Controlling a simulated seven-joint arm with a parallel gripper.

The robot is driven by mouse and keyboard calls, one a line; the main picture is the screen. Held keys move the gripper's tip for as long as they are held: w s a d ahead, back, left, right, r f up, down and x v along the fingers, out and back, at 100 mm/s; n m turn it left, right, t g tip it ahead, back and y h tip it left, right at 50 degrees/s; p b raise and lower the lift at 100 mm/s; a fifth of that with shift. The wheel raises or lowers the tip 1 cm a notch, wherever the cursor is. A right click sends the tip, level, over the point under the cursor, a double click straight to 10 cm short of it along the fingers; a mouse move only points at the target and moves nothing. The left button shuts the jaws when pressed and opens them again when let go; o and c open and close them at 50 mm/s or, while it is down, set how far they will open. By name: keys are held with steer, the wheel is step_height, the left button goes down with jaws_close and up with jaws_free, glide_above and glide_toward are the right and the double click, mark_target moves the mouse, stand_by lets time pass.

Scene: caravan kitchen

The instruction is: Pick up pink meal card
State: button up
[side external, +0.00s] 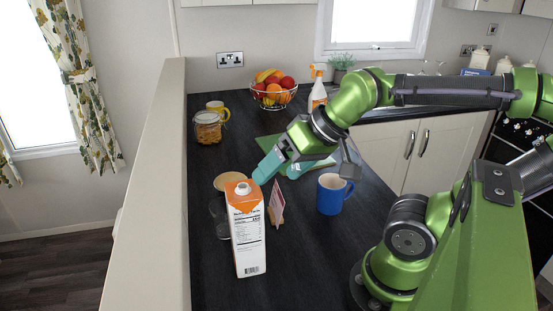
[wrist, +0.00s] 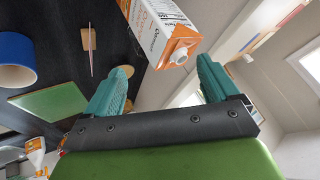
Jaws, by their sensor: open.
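The pink meal card (side external: 277,199) stands upright in a small wooden holder (side external: 276,218) on the dark counter, just right of the orange and white carton (side external: 246,229). In the wrist view the card (wrist: 91,62) shows edge-on as a thin pale pink strip beside the holder (wrist: 88,39). My gripper (side external: 276,172) has teal fingers, is open and empty, and is above and behind the card, apart from it. In the wrist view my gripper (wrist: 160,76) spans the lower middle, and the card lies up and left of its fingers.
The carton's capped top (wrist: 180,54) shows beyond my fingers. A blue mug (side external: 332,194) stands right of the card. A glass (side external: 219,217) and a round tan-topped item (side external: 228,182) are at left. A jar (side external: 208,128), fruit basket (side external: 273,97) and spray bottle (side external: 317,93) stand behind.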

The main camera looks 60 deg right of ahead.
steer(key=c, duration=1)
steer(key=m+g, duration=0.5)
glide_toward(274, 213)
steer(key=x, duration=0.6)
steer(key=shift+w+d, duration=0.15)
steer(key=shift+w, duration=0.05)
steer(key=shift+f, duration=0.15)
jaws_close()
